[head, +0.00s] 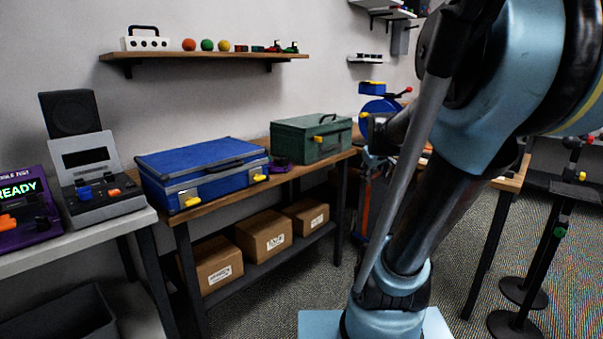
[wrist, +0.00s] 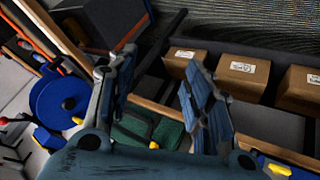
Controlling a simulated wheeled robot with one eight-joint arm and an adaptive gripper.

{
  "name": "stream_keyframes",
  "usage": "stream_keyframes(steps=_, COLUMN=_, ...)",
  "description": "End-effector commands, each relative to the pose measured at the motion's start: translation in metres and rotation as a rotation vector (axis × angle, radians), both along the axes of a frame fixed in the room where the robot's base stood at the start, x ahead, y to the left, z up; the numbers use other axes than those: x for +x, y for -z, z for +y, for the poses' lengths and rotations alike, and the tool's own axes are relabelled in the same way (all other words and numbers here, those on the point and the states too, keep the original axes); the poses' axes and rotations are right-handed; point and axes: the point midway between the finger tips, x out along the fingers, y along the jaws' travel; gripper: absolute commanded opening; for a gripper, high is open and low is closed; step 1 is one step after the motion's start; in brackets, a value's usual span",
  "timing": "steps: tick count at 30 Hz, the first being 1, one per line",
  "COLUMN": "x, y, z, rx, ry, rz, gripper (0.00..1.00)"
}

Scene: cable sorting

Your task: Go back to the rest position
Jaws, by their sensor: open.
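My gripper (wrist: 158,98) is open and empty in the wrist view, its two blue-grey fingers apart over the edge of the workbench. The green case (wrist: 150,130) lies below and between the fingers, partly hidden by them. In the head view my arm fills the right side, and my gripper is mostly hidden behind it. The green case (head: 312,138) stands shut on the wooden bench there. The blue case (head: 203,172) with yellow latches lies shut to its left. No cable is held.
Cardboard boxes (head: 263,235) sit on the bench's lower shelf. A purple tester (head: 27,215) and a grey device (head: 95,180) stand at the left. A wall shelf (head: 205,57) holds small items. A blue round reel (wrist: 60,103) is near the gripper. Black stands (head: 548,260) are at the right.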

Motion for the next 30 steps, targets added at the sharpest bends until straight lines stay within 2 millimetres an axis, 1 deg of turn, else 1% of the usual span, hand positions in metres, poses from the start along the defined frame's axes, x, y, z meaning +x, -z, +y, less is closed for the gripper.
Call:
stream_keyframes(steps=1, x=-0.022, y=0.012, z=0.007, rx=0.032, ry=0.020, rz=0.035, gripper=0.46)
stream_keyframes(steps=3, x=-0.050, y=0.028, z=0.015, rx=0.078, ry=0.055, rz=0.087, gripper=0.46)
stream_keyframes(steps=5, x=-0.074, y=0.042, z=0.022, rx=0.114, ry=0.087, rz=0.132, gripper=0.46)
stream_keyframes(steps=6, x=-0.090, y=0.051, z=0.026, rx=0.137, ry=0.108, rz=0.162, gripper=0.46)
stream_keyframes(steps=8, x=-0.114, y=0.065, z=0.032, rx=0.170, ry=0.140, rz=0.209, gripper=0.46)
stream_keyframes(steps=9, x=-0.131, y=0.075, z=0.036, rx=0.191, ry=0.162, rz=0.240, gripper=0.46)
stream_keyframes(steps=12, x=-0.168, y=0.096, z=0.044, rx=0.233, ry=0.217, rz=0.314, gripper=0.46)
stream_keyframes(steps=15, x=-0.198, y=0.114, z=0.051, rx=0.265, ry=0.263, rz=0.377, gripper=0.46)
stream_keyframes(steps=18, x=-0.219, y=0.125, z=0.055, rx=0.285, ry=0.299, rz=0.419, gripper=0.46)
stream_keyframes(steps=21, x=-0.231, y=0.132, z=0.057, rx=0.294, ry=0.319, rz=0.445, gripper=0.46)
stream_keyframes(steps=24, x=-0.235, y=0.134, z=0.058, rx=0.297, ry=0.326, rz=0.455, gripper=0.46)
stream_keyframes(steps=30, x=-0.235, y=0.134, z=0.057, rx=0.298, ry=0.327, rz=0.455, gripper=0.46)
